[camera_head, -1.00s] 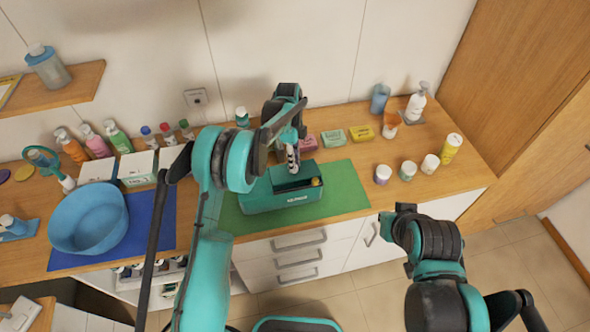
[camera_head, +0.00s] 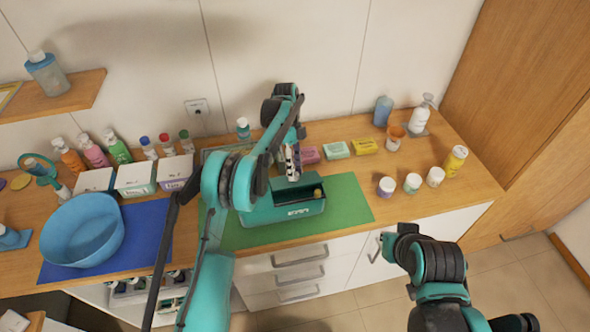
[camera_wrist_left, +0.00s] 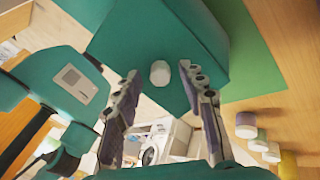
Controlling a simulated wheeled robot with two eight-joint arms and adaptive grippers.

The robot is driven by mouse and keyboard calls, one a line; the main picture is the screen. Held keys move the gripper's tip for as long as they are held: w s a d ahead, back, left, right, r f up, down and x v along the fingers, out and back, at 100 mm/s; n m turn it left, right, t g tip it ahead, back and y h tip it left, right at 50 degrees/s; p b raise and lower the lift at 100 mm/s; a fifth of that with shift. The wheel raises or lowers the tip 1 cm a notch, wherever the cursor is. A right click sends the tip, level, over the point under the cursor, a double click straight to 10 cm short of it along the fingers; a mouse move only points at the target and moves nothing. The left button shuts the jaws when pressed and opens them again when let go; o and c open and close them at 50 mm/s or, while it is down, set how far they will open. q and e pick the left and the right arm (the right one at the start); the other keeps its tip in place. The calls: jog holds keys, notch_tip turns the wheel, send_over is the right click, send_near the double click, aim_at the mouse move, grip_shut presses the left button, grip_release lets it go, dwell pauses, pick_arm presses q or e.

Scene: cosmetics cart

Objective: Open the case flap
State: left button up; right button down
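The green case (camera_head: 264,215) stands on a green mat (camera_head: 350,196), with a dark recess in its top and a small yellowish round thing (camera_head: 318,192) at its right end. My left gripper (camera_head: 291,174) is over the case, pointing down. In the left wrist view, its two fingers (camera_wrist_left: 163,100) are apart, one on each side of a pale knob (camera_wrist_left: 160,73) on a teal surface of the case (camera_wrist_left: 150,40). I cannot tell whether the fingers touch the knob. My right arm is at lower right in the head view; its gripper does not show.
A blue basin (camera_head: 82,231) is on a blue mat (camera_head: 145,238) at left. Small boxes (camera_head: 365,146) stand behind the case, jars (camera_head: 412,183) and bottles to its right. Bottles (camera_head: 93,153) and white boxes line the back left. A shelf hangs at upper left.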

pick_arm(q)
jog(key=v, duration=0.7)
jog(key=shift+w+r, duration=0.15)
jog(key=shift+r, duration=0.05)
